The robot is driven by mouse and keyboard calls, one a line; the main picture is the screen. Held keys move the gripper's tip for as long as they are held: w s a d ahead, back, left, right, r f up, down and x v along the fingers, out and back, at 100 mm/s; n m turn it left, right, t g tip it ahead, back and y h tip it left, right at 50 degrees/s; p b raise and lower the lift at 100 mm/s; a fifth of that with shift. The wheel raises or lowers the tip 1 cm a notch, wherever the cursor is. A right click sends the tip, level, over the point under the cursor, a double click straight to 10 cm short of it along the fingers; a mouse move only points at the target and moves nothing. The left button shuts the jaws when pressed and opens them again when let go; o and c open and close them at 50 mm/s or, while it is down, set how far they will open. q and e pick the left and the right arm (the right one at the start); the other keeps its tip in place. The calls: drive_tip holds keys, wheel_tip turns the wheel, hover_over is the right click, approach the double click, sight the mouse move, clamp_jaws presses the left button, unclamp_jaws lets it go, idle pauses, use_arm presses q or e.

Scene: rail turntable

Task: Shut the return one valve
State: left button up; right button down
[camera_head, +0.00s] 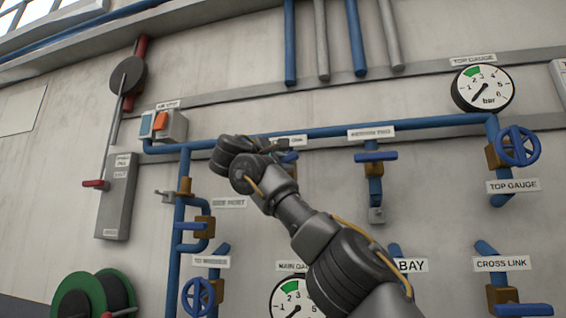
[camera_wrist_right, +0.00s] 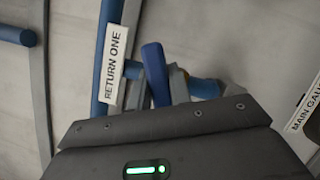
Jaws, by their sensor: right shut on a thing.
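The return one valve's blue lever handle (camera_wrist_right: 156,72) stands beside the white RETURN ONE label (camera_wrist_right: 115,62) in the wrist view. In the head view the same label (camera_head: 293,141) is partly covered, and a bit of the blue handle (camera_head: 289,157) shows under it. My right gripper (camera_head: 274,149) is at this valve, shut on its handle. My left gripper is not in view.
A blue pipe (camera_head: 330,131) runs along the wall above. A similar lever valve (camera_head: 375,157) is to the right. Bare wall lies between.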

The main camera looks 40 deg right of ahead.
drive_tip(key=m+y, duration=0.1)
drive_tip(key=m, duration=0.1)
drive_tip(key=m+g+p, duration=0.1)
drive_tip(key=m, duration=0.2)
drive_tip(key=shift+f+y, duration=0.2)
drive_tip(key=shift+y, duration=0.2)
drive_tip(key=shift+m, duration=0.3)
drive_tip(key=shift+f, duration=0.1)
drive_tip(key=c, duration=1.3)
unclamp_jaws()
drive_tip(key=shift+s, duration=0.1)
drive_tip(key=shift+b+v, duration=0.9)
drive_tip(key=shift+v, duration=4.45)
